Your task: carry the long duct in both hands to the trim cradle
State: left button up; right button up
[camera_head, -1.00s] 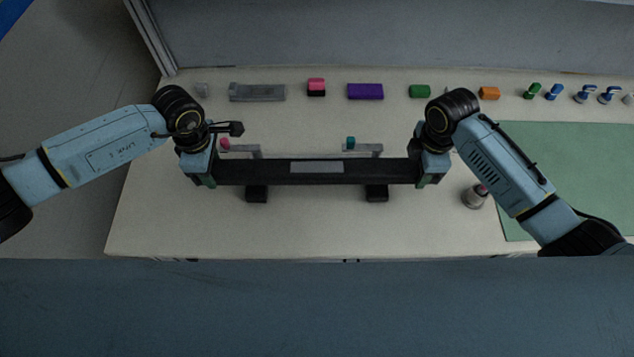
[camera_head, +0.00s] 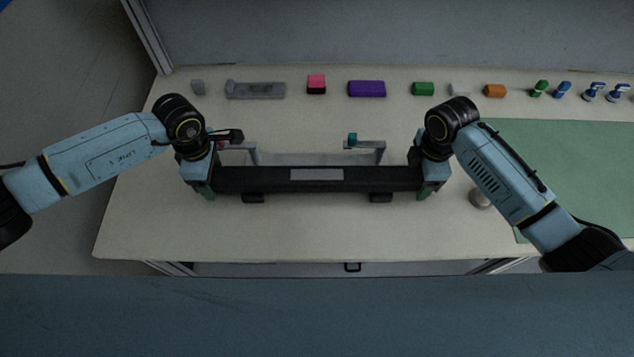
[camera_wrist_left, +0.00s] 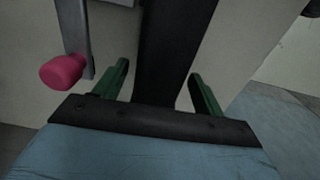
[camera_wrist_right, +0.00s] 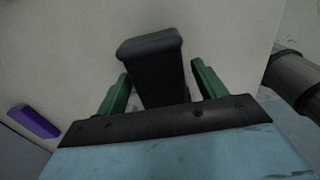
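The long duct (camera_head: 270,182) is a black bar with a grey plate at its middle, lying level across the head view. My left gripper (camera_head: 205,185) is shut on its left end; green fingers flank the duct (camera_wrist_left: 172,45) in the left wrist view. My right gripper (camera_head: 430,185) is shut on its right end, and the duct's end (camera_wrist_right: 150,50) shows between the fingers in the right wrist view. The trim cradle (camera_head: 381,197) seems to be the two black-footed supports beneath, largely hidden, with grey clamp arms behind, one pink-knobbed (camera_wrist_left: 62,72), one teal-knobbed (camera_head: 352,139). Contact is unclear.
Along the table's back stand a grey fixture (camera_head: 256,90), a pink block (camera_head: 316,84), a purple block (camera_head: 366,88) and several small parts. A grey cylinder (camera_head: 480,198) stands near my right arm. A green mat (camera_head: 575,170) lies right. The front table strip is clear.

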jog(key=shift+r, duration=0.1)
pick_arm(q)
notch_tip(320, 180, up, 12)
pick_arm(e)
notch_tip(320, 180, up, 12)
dwell(0.9)
dwell(0.4)
